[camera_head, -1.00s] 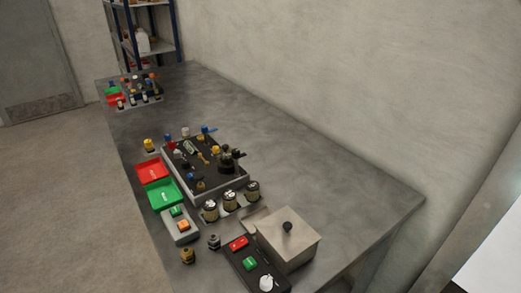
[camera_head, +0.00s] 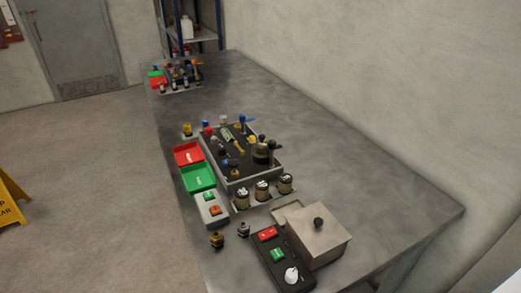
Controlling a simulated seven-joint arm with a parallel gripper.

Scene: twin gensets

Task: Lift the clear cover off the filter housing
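A dark round part (camera_head: 263,151) stands upright at the right side of the near genset unit (camera_head: 250,179) on the table. Its upper part looks partly see-through, which may be the clear cover over the filter housing, but it is too small to tell. A second, similar unit (camera_head: 182,76) stands at the far end of the table, and its parts are too small to make out. My gripper is not in view.
The grey table (camera_head: 340,170) is bare along its right side. Beside the near unit are a red tray (camera_head: 188,153), a green tray (camera_head: 199,178), several jar-like parts (camera_head: 262,191), a button panel (camera_head: 278,255) and a lidded metal box (camera_head: 318,238). A yellow floor sign (camera_head: 12,203) stands at left.

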